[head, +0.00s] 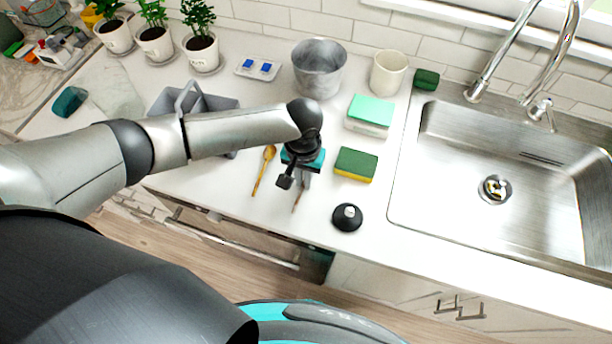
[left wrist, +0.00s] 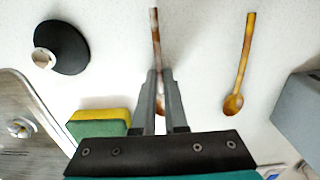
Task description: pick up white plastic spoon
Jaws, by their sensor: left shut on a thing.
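My left gripper (head: 303,182) is over the counter in the middle of the head view, pointing down. In the left wrist view its fingers (left wrist: 160,78) are shut on a thin spoon (left wrist: 155,38). The spoon's visible handle looks mottled brown and pale rather than plain white, and its bowl is largely hidden between the fingers. The handle also shows below the gripper in the head view (head: 298,202). I cannot tell whether the spoon touches the counter. A yellow-brown spoon (head: 263,170) lies to the left in the head view, apart from the gripper. My right gripper is not in view.
A green-yellow sponge (head: 355,164) and a black round knob-like thing (head: 347,217) lie close to the gripper's right. A grey caddy (head: 221,103) stands partly behind my left arm. A metal pot (head: 318,68), a cream cup (head: 388,72) and the sink (head: 450,185) lie farther off.

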